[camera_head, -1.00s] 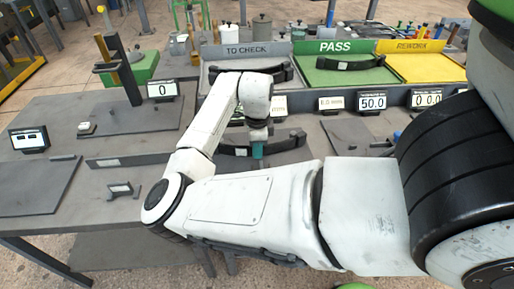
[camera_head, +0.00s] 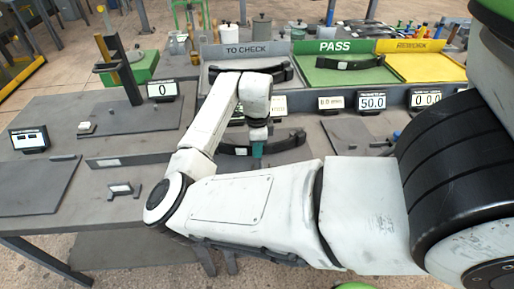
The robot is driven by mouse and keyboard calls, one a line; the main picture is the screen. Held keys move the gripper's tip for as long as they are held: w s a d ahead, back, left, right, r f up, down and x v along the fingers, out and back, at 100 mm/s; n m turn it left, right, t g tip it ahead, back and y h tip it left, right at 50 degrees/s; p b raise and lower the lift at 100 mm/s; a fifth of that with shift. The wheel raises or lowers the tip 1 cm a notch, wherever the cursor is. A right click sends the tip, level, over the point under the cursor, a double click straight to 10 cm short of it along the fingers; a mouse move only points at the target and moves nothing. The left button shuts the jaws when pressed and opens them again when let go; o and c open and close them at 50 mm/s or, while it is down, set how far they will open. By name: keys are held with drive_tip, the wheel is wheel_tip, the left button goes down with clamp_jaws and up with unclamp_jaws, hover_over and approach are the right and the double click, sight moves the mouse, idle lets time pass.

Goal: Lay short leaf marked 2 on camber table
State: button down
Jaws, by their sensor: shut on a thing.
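My gripper (camera_head: 257,152) points down over the middle of the bench, its teal end at a dark curved leaf (camera_head: 287,143). The jaws are shut on this leaf. Part of the leaf is hidden behind my gripper and arm, and no mark on it is readable. Another dark leaf (camera_head: 282,72) lies in the TO CHECK tray (camera_head: 222,53), and a third leaf (camera_head: 349,62) lies in the green PASS tray (camera_head: 405,74). I cannot tell for certain which surface is the camber table.
The yellow REWORK tray (camera_head: 420,66) is at the right. A display reading 0 (camera_head: 162,90) and one reading 50.0 (camera_head: 372,101) stand on the bench. A black display (camera_head: 30,139) and a flat dark plate (camera_head: 36,188) are at the left. The left front bench top is mostly clear.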

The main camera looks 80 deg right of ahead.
drive_tip(key=shift+w+d, duration=0.3)
drive_tip(key=shift+d, duration=0.3)
idle(0.8)
drive_tip(key=c, duration=0.6)
unclamp_jaws()
drive_tip(key=shift+s, duration=0.1)
drive_tip(key=shift+r+p, duration=3.3)
drive_tip(key=shift+r, duration=0.7)
